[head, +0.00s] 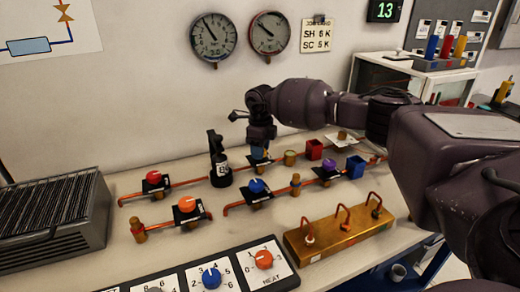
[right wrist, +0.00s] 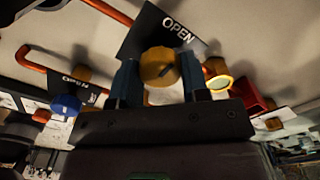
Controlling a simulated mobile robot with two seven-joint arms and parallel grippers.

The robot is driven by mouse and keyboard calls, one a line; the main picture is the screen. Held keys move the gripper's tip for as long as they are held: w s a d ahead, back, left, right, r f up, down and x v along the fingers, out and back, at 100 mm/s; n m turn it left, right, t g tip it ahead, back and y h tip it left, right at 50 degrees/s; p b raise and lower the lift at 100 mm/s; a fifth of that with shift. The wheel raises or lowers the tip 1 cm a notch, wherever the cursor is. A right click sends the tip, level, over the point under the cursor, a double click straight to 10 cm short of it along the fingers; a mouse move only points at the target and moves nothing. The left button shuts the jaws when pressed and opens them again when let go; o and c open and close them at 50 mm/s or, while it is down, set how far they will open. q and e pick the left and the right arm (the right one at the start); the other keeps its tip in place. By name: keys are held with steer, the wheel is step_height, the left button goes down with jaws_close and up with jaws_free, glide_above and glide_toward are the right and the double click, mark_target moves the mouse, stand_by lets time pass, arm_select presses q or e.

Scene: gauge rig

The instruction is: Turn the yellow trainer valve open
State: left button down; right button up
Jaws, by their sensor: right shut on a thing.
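The yellow valve's round knob (right wrist: 157,66) sits between the two fingers of my right gripper (right wrist: 160,84) in the right wrist view. Its top has a dark mark slanting up and to the right. Its black plate (right wrist: 135,38) carries the word OPEN, beyond the knob. In the head view my right gripper (head: 260,150) points down over this valve on the rear red pipe. The gripper hides most of the knob there. It is shut on the knob. My left gripper is in neither view.
Other valves have red (head: 153,177), orange (head: 187,204), blue (head: 256,186) and purple (head: 329,166) knobs. A brass block (head: 345,232) with hooks and a knob panel (head: 235,268) lie in front.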

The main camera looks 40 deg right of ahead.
stand_by(0.3)
steer(key=o, duration=0.9)
steer(key=shift+o, duration=0.2)
steer(key=shift+r, duration=0.1)
step_height(320, 180, up, 11)
steer(key=p, duration=0.1)
